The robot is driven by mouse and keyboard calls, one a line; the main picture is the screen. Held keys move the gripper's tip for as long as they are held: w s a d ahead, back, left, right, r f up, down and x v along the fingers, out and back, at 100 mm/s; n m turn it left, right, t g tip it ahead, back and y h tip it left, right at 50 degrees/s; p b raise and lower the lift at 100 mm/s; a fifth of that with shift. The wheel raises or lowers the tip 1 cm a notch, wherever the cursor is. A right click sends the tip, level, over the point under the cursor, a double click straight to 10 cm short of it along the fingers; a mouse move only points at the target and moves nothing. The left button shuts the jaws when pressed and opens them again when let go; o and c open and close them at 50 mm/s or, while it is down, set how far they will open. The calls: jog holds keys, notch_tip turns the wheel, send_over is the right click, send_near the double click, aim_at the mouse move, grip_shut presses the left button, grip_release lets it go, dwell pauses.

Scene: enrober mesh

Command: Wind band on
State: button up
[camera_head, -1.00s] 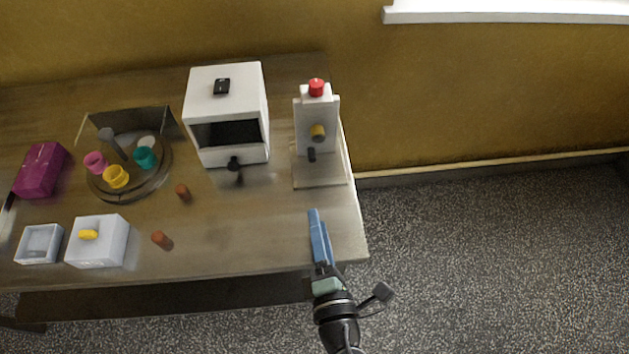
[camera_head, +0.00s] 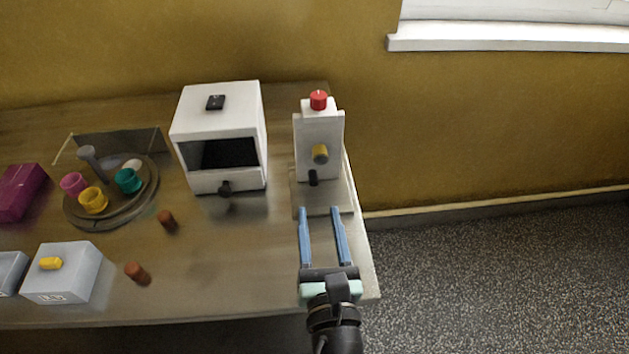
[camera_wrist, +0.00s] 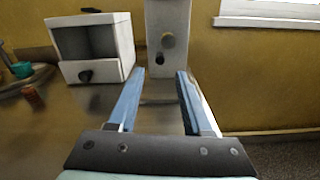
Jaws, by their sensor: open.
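A white upright machine (camera_head: 312,135) stands on a flat base at the table's right end. It has a red knob (camera_head: 318,99) on top, a brass-coloured round knob (camera_head: 320,154) on its front and a small black knob (camera_head: 313,178) below that. My gripper (camera_head: 320,209) is open and empty, its two blue fingers pointing at the machine from the front, apart from the knobs. I cannot make out a separate band.
A white open-fronted box (camera_head: 219,120) with a black front knob stands left of the machine. Further left are a round tray (camera_head: 132,205) with coloured cups, a grey box (camera_head: 75,285) and two brown pieces (camera_head: 167,219), (camera_head: 136,271). The table front between is clear.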

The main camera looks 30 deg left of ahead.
aim_at(314, 184)
jog(key=x, duration=0.7)
jog(key=shift+w+a, duration=0.15)
grip_shut()
